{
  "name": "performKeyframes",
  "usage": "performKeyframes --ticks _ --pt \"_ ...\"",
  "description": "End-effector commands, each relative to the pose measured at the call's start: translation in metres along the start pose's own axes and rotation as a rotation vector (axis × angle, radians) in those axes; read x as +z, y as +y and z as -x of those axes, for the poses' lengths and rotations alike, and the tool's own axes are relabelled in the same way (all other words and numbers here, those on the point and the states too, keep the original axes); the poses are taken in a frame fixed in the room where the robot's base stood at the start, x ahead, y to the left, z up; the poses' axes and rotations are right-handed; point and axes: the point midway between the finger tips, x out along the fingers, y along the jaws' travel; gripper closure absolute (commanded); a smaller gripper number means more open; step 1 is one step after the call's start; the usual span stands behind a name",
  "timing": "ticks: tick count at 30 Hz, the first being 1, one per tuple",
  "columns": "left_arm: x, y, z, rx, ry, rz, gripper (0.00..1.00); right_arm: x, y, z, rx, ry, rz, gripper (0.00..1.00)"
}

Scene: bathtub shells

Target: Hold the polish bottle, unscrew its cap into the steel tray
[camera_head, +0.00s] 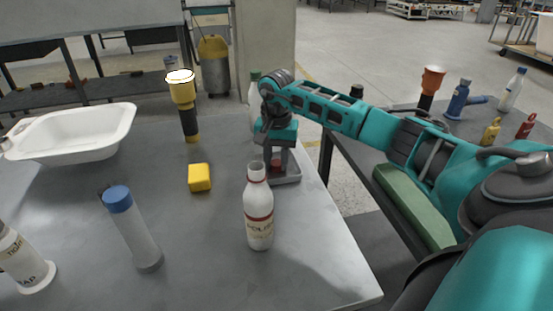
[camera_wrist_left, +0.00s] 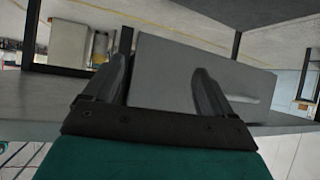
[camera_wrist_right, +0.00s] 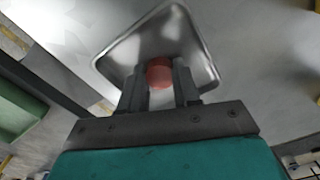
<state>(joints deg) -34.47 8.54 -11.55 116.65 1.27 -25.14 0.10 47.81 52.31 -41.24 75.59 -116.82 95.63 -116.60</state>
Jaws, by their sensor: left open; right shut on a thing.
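The polish bottle (camera_head: 258,222) is white with a red band and a partly hidden label. It stands upright on the table with its neck uncovered, apart from both grippers. My right gripper (camera_head: 277,160) points down over the steel tray (camera_head: 291,179), just behind the bottle. It is shut on the red cap (camera_wrist_right: 159,73), which shows between its fingers in the right wrist view, over the tray's inside (camera_wrist_right: 183,35). Whether the cap touches the tray floor I cannot tell. My left gripper (camera_wrist_left: 157,68) is open and empty in the left wrist view; the head view does not show it.
A yellow block (camera_head: 200,178), a clear blue-capped bottle (camera_head: 134,230) and a yellow-and-black torch (camera_head: 185,105) stand on the table. A white tub shell (camera_head: 75,135) is at the back left. The table's front middle is clear.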

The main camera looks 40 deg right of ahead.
Motion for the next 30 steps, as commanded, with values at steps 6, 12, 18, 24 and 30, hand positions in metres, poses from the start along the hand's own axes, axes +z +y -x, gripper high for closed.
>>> performKeyframes --ticks 6,12,18,24,30 --pt "0.001 0.000 -0.001 0.001 -0.001 0.000 0.15 0.000 0.000 -0.001 0.000 0.000 -0.001 0.50" --pt "0.001 0.000 -0.001 0.001 -0.001 0.000 0.15 0.000 0.000 -0.001 0.000 0.000 0.000 0.43" --pt "-0.002 0.000 0.002 0.000 -0.001 0.000 0.15 0.000 0.000 0.005 0.000 0.000 0.000 0.43" --pt "-0.002 -0.002 0.002 -0.004 0.001 -0.002 0.15 -0.001 -0.001 0.039 -0.004 0.005 0.001 0.43" --pt "-0.002 -0.006 0.004 -0.014 -0.004 -0.004 0.15 -0.001 -0.001 0.084 -0.004 0.003 0.000 0.43"
